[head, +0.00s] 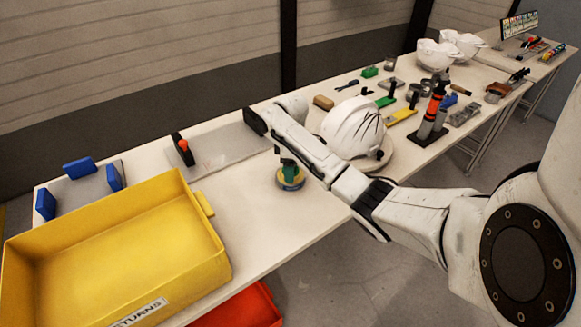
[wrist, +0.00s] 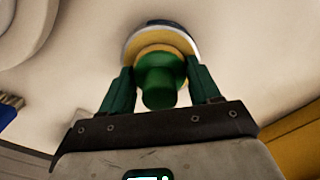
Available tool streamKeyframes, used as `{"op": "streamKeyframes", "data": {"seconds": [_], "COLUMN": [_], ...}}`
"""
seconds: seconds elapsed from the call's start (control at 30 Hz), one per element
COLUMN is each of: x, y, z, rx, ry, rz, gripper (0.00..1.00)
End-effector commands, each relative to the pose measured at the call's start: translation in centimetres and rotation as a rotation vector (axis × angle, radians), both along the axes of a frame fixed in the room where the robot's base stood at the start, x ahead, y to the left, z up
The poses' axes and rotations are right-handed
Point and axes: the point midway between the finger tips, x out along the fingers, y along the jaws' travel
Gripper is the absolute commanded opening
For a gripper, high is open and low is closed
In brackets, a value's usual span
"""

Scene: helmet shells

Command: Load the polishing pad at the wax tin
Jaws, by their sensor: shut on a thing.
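The polishing pad (wrist: 158,75) has a green knob over a yellowish disc. My gripper (wrist: 158,92) has its green fingers on both sides of the knob and is shut on it. In the head view the pad (head: 291,174) is low over the white table, partly hidden by my gripper (head: 286,160). A round rim, dark blue and pale, shows just beyond the disc in the wrist view; it looks like the wax tin (wrist: 160,23), mostly covered by the pad. I cannot tell whether pad and tin touch.
A white helmet shell (head: 352,130) rests on a round base to the right, close to my arm. A yellow returns bin (head: 115,240) stands at front left, a red bin (head: 240,308) lower down. A grey plate (head: 228,150) lies behind. Bare table surrounds the pad.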

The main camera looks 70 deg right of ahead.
Motion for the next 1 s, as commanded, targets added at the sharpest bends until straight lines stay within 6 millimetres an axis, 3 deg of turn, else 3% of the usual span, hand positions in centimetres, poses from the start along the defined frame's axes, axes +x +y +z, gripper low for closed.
{"op": "streamKeyframes", "data": {"seconds": [1.0], "x": [0.0], "y": [0.0], "z": [7.0], "rx": [0.001], "ry": [0.0], "rz": [0.001], "gripper": [0.38]}}
